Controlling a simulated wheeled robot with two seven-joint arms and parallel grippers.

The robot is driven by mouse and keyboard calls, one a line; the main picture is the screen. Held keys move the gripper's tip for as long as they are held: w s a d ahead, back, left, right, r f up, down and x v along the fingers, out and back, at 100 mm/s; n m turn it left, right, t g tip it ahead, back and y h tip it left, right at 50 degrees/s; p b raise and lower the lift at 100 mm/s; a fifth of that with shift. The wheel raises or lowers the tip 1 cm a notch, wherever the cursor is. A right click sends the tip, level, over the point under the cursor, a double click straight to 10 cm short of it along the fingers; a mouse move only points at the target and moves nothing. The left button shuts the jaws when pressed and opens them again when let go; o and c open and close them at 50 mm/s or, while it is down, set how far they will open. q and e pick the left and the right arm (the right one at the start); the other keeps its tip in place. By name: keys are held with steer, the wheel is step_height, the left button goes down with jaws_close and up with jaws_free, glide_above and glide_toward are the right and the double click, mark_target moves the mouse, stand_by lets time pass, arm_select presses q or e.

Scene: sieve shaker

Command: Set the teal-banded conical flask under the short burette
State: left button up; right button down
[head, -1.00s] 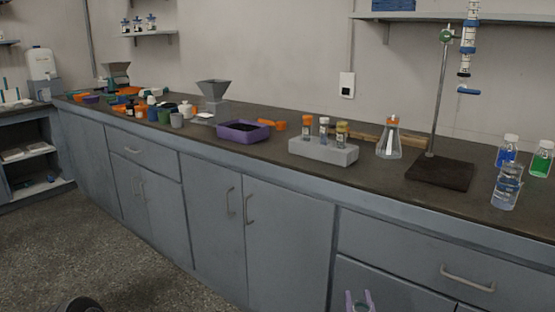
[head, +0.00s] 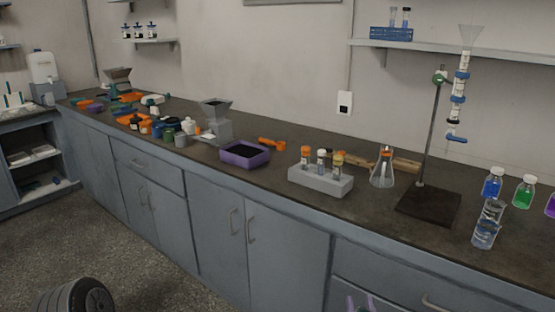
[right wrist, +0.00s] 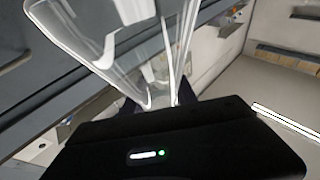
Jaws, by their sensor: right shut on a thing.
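My right gripper (head: 360,303) shows only as purple fingertips at the bottom edge of the head view, in front of the cabinets. In the right wrist view it is shut on a clear glass flask (right wrist: 105,40); no coloured band shows there, and I cannot tell the teal band. A burette (head: 459,90) with a funnel on top and a blue stopcock is clamped to a stand, over a dark base plate (head: 428,206). I cannot tell whether it is the short one. Another conical flask (head: 382,172) with an orange band stands left of the plate. My left gripper is out of view.
A grey rack (head: 320,181) with several vials stands left of the orange-banded flask. A purple tray (head: 245,154) lies farther left. The base plate's top looks clear.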

arm_select(q)
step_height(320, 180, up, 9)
steer(key=p, duration=0.6)
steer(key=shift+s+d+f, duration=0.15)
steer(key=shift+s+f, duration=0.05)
arm_select(e)
step_height(320, 180, up, 9)
steer(key=s, duration=0.2)
steer(key=shift+s+f, duration=0.2)
steer(key=shift+s, duration=0.1)
